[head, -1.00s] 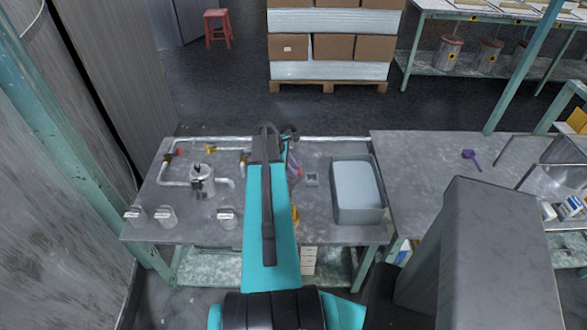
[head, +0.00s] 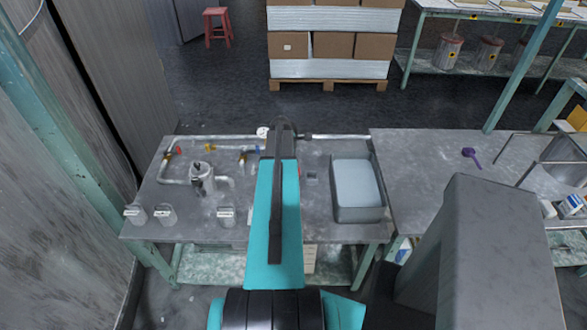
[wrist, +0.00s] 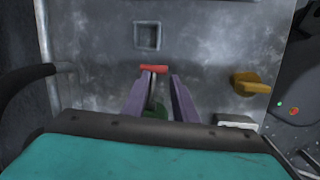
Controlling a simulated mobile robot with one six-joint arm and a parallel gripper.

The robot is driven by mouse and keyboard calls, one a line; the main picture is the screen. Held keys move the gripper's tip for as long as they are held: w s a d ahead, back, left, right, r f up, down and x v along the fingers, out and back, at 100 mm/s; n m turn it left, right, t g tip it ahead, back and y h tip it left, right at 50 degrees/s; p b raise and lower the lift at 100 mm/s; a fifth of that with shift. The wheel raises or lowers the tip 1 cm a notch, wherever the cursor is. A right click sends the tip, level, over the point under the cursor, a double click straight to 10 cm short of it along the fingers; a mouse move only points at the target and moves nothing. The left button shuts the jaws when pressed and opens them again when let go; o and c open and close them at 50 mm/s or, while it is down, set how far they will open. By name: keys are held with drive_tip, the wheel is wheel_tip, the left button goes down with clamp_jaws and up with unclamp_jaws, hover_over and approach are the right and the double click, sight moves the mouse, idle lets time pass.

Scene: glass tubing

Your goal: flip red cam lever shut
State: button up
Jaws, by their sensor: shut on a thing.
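In the wrist view, a red bar (wrist: 153,67), which looks like the red cam lever, lies across the tips of my gripper (wrist: 160,76). The two purple-grey fingers close on it, though the exact contact is small and hard to make out. A green piece (wrist: 157,108) shows between the fingers lower down.
A yellow knob (wrist: 250,84) is right of the fingers, and a square socket (wrist: 147,36) is beyond them. In the head view, a grey bin (head: 358,190) stands right of my arm.

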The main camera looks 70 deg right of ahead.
drive_tip(key=t, duration=0.1)
drive_tip(key=d+t+b, duration=0.1)
drive_tip(key=shift+d+f+t+y+b, duration=0.15)
drive_tip(key=shift+f+t+y+b, duration=0.15)
drive_tip(key=shift+f, duration=0.05)
drive_tip(key=shift+f+t+y+b, duration=0.3)
drive_tip(key=shift+f+t+b, duration=0.15)
drive_tip(key=shift+t+b, duration=0.6)
drive_tip(key=t+b, duration=0.2)
drive_tip(key=shift+w+f+y+b, duration=0.2)
drive_tip(key=shift+f+y+b, duration=0.05)
drive_tip(key=shift+y+b, duration=0.15)
drive_tip(key=shift+w+m+t+b, duration=0.1)
drive_tip(key=shift+m+t+b, duration=0.2)
drive_tip(key=shift+t+b, duration=0.1)
drive_tip(key=shift+a, duration=0.25)
drive_tip(key=o, duration=1.3)
drive_tip(key=shift+w+f+y, duration=0.15)
drive_tip(key=shift+f+y, duration=0.05)
drive_tip(key=shift+y, duration=0.1)
drive_tip(key=shift+s+a+r, duration=0.1)
drive_tip(key=shift+s, duration=0.1)
